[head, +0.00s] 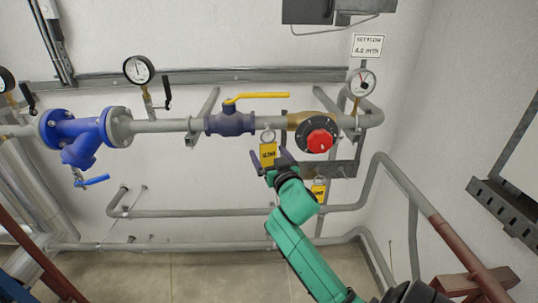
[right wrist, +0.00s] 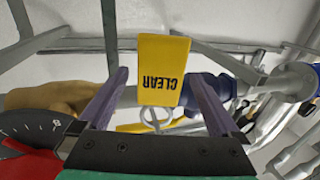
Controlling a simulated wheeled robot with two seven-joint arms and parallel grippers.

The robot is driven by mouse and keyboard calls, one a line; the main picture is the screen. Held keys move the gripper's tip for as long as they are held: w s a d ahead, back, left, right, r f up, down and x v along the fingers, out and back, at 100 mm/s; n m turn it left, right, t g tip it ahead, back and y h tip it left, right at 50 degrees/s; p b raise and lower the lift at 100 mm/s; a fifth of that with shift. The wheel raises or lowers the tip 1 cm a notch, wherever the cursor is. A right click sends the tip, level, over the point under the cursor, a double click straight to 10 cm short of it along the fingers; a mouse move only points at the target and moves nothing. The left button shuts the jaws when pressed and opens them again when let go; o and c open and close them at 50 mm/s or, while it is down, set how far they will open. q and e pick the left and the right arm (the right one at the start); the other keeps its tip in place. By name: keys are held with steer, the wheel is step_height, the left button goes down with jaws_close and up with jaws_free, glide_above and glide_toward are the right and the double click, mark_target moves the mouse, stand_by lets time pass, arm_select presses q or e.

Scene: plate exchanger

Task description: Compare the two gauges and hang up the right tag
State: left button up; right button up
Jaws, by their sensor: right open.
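A yellow tag (head: 268,154) hangs by a ring at the pipe, between the yellow-handled valve (head: 230,122) and the red-knobbed valve (head: 320,140). In the right wrist view the tag (right wrist: 163,70) reads CLEAR, upside down. My right gripper (head: 268,157) is open, with its fingers on either side of this tag and visible gaps. A second yellow tag (head: 319,190) hangs lower, behind my right arm; its text is too small to read. Round white gauges stand left of centre (head: 139,70), at the left edge, cut off (head: 6,80), and at right (head: 363,83). My left gripper is out of view.
A sign (head: 367,46) above the right gauge reads SET FLOW 4.0 m³/h. A blue strainer (head: 80,135) sits on the pipe at left. Lower grey pipes (head: 170,213) run along the wall, and a dark bracket (head: 500,205) juts out at right.

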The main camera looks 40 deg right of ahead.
steer(key=shift+s+a+f, duration=0.1)
steer(key=shift+s, duration=0.15)
steer(key=v, duration=1.4)
steer(key=shift+p, duration=0.35)
